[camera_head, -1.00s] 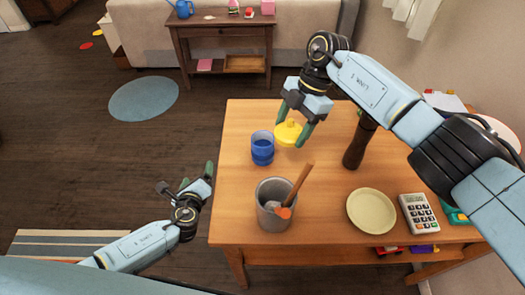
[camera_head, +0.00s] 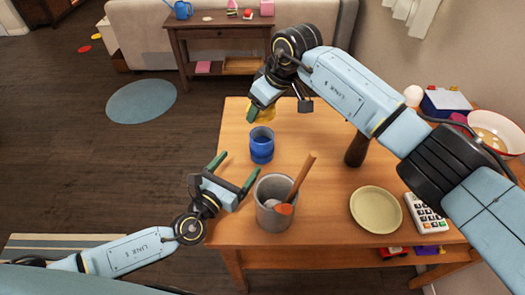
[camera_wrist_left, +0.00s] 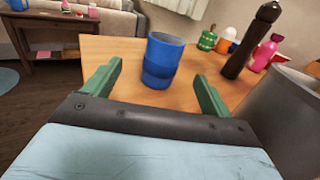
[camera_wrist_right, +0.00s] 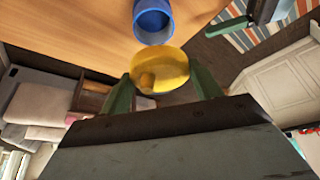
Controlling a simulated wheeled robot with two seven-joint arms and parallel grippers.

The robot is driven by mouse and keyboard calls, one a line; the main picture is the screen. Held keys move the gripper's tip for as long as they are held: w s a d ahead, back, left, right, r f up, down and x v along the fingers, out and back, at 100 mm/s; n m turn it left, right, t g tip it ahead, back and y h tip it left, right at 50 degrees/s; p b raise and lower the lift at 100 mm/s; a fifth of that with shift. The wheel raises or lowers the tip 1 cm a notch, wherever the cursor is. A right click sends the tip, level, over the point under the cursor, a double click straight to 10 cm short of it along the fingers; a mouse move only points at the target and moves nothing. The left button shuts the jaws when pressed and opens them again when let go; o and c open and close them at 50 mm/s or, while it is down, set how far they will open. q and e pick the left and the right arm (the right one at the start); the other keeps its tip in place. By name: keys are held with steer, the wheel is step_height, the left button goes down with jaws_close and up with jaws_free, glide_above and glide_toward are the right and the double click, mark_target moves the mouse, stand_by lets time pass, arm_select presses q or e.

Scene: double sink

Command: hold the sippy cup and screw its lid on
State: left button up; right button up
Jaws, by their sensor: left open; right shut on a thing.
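The blue sippy cup (camera_head: 261,146) stands upright and open-topped on the wooden table, near its left side. It also shows in the left wrist view (camera_wrist_left: 162,60), ahead of and between the open fingers, and in the right wrist view (camera_wrist_right: 153,21). My left gripper (camera_head: 234,174) is open and empty at the table's left edge, in front of the cup and apart from it. My right gripper (camera_wrist_right: 160,84) is shut on the yellow lid (camera_wrist_right: 161,70), whose spout shows. The lid (camera_head: 264,114) is behind the cup's top in the head view, partly hidden by the gripper.
A grey metal container (camera_head: 272,212) with a wooden-handled utensil (camera_head: 302,179) stands close to my left gripper's right side. A dark brown pepper mill (camera_head: 356,150), a cream plate (camera_head: 376,209) and a calculator (camera_head: 425,213) are farther right.

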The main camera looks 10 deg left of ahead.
mark_target(267, 133)
arm_select(q)
steer(key=shift+s+d+f, duration=0.1)
steer(key=shift+s+d, duration=0.1)
steer(key=shift+d, duration=0.1)
arm_select(e)
steer(key=shift+w, duration=0.15)
arm_select(q)
steer(key=shift+w, duration=0.1)
steer(key=x, duration=1.2)
steer(key=shift+c, duration=0.4)
steer(key=c, duration=1.4)
arm_select(e)
steer(key=shift+f, duration=2.4)
steer(key=shift+f, duration=0.85)
